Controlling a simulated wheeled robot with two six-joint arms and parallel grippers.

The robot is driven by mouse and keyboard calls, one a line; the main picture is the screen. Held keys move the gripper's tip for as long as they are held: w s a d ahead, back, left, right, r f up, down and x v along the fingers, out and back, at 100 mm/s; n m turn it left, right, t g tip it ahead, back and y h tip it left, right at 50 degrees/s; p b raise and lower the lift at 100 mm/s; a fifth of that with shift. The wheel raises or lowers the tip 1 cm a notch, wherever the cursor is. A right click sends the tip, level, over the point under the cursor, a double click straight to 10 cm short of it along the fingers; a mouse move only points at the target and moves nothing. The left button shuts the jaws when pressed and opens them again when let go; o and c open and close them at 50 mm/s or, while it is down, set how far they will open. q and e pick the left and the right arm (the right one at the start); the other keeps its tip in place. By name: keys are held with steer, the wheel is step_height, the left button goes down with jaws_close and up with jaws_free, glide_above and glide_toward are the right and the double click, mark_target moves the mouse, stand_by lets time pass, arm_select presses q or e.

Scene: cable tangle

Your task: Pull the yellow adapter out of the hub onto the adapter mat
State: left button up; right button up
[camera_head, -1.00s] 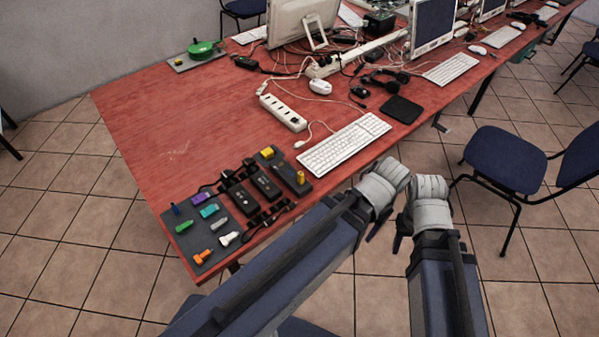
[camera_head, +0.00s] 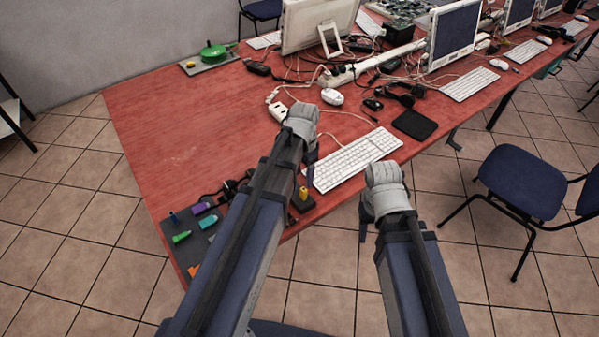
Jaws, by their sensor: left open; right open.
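A yellow adapter (camera_head: 303,193) stands upright at the near end of a dark hub (camera_head: 300,206) close to the table's front edge. My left arm hides most of this hub and its far end. The dark adapter mat (camera_head: 186,253) lies at the table's left front corner, partly covered by my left arm. My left gripper (camera_head: 310,172) is open above the table, just above and beside the yellow adapter in the picture; I see no contact. My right gripper (camera_head: 365,220) is open and empty, in front of the table edge, right of the hub.
Blue (camera_head: 174,216), purple (camera_head: 201,208), teal (camera_head: 208,222), green (camera_head: 181,237) and orange (camera_head: 194,270) adapters lie on the mat. A white keyboard (camera_head: 355,160) is right of the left gripper. A white power strip (camera_head: 278,110) lies behind.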

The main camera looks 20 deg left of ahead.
mark_target(304, 189)
arm_select(q)
steer(key=shift+f+b, duration=3.85)
steer(key=shift+f, duration=0.05)
jaws_close()
